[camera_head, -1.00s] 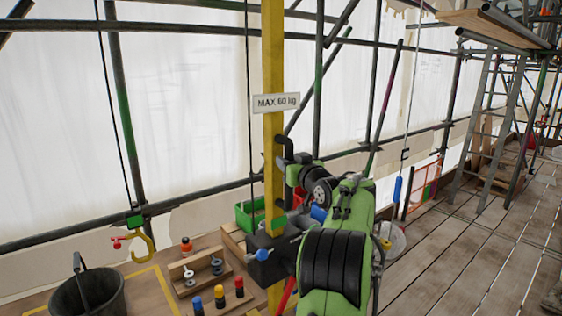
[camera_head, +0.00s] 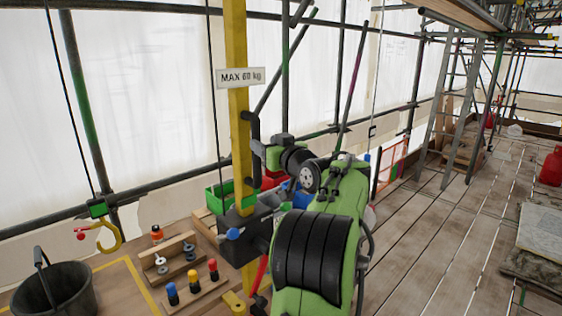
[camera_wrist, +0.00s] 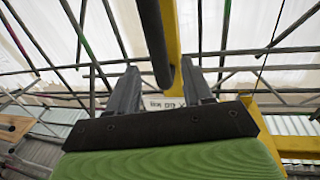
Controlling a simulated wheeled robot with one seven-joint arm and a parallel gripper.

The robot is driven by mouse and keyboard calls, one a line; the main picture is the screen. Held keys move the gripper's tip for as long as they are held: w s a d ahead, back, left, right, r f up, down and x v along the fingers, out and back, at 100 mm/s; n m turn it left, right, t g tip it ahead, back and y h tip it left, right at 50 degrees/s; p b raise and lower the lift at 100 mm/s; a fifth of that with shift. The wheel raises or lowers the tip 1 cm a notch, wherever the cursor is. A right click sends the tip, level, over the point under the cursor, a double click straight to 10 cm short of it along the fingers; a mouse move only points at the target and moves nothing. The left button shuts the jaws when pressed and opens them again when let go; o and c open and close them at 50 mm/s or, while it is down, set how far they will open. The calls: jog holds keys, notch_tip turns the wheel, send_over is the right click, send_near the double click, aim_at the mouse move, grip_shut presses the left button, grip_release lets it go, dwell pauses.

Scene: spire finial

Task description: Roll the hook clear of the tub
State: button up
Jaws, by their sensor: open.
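The yellow hook (camera_head: 108,238) hangs at the left of the head view, below a green block (camera_head: 97,208) on a dark line. The black tub (camera_head: 55,290) stands below and left of it; the hook appears beyond its right rim. My gripper (camera_head: 258,152) is high up by the yellow post (camera_head: 236,110), far right of the hook. In the wrist view my gripper (camera_wrist: 161,85) is open. A dark bar handle (camera_wrist: 153,35) passes between or just beyond its fingers; I cannot tell whether they touch it. The handle (camera_head: 252,128) also shows beside the post.
A "MAX 60 kg" sign (camera_head: 240,77) is on the post. A wooden rack (camera_head: 172,258) with rings, several coloured pegs and a green crate (camera_head: 217,196) are near the post's foot. Scaffold tubes and white sheeting stand behind. Plank floor (camera_head: 420,250) is open at the right.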

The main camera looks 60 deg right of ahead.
jog(key=b+v, duration=0.2)
jog(key=v, duration=0.7)
jog(key=shift+a+f, duration=0.1)
